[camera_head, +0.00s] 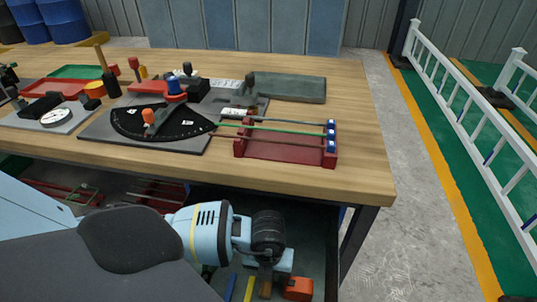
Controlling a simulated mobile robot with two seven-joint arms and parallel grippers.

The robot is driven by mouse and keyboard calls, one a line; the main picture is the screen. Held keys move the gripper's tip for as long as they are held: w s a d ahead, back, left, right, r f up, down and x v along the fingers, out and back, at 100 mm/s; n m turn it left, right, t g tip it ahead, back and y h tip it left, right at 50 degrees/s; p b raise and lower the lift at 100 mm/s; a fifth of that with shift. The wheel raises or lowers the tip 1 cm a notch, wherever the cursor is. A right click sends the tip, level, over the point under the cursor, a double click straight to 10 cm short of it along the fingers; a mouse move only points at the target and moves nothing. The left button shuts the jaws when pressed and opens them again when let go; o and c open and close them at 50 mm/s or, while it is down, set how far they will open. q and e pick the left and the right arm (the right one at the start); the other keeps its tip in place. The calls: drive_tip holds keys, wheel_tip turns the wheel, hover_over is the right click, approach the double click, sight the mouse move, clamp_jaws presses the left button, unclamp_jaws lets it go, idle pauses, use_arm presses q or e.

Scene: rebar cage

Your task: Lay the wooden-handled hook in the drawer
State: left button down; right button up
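The open drawer (328,240) is below the bench top on the right, with my arm reaching over it. My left gripper (265,277) points down into the drawer, and its fingers are small and mostly hidden by the wrist. A brown, wood-coloured piece (265,290) shows right at the fingertips. It may be the handle of the wooden-handled hook, but no hook end can be made out. I cannot tell whether the fingers grip it or it lies beneath them. My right gripper is not in view.
The drawer also holds an orange block (298,288), a blue bar (230,287) and a yellow bar (249,289). On the wooden bench (355,120) stand a red rack (285,150), a black angle plate (185,122) and an upright wood-and-black tool (110,83).

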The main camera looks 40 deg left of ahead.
use_arm(q)
drive_tip(key=shift+f, duration=0.1)
drive_tip(key=c, duration=1.5)
unclamp_jaws()
drive_tip(key=shift+o, duration=0.2)
drive_tip(key=shift+r+p, duration=0.6)
drive_tip(key=shift+r, duration=3.35)
